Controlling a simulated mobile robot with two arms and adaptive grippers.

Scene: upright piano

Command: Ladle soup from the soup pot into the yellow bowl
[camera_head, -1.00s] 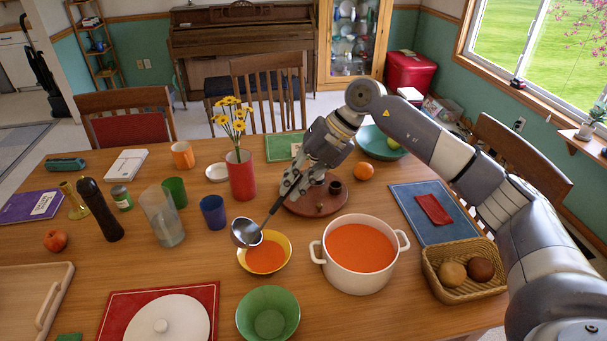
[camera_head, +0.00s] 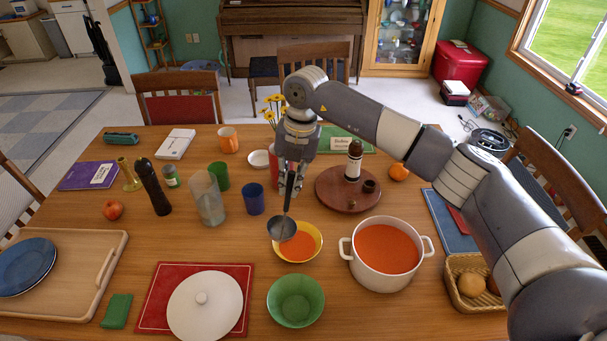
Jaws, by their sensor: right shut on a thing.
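The white soup pot (camera_head: 387,283) stands on the table, filled with orange soup (camera_head: 387,248). The yellow bowl (camera_head: 313,231) is to its left and holds some orange soup. My right gripper (camera_head: 290,192) is shut on the black handle of the ladle (camera_head: 281,229), behind the bowl. The ladle's metal head hangs over the bowl's left rear rim; I cannot tell whether it touches the rim or holds soup. My left gripper is out of view.
A green bowl (camera_head: 296,301) and a white lid (camera_head: 205,306) on a red mat (camera_head: 150,298) lie in front. A blue cup (camera_head: 253,199) and a glass pitcher (camera_head: 207,199) stand left. A round wooden board (camera_head: 335,196) with a dark bottle (camera_head: 353,162) is behind the pot.

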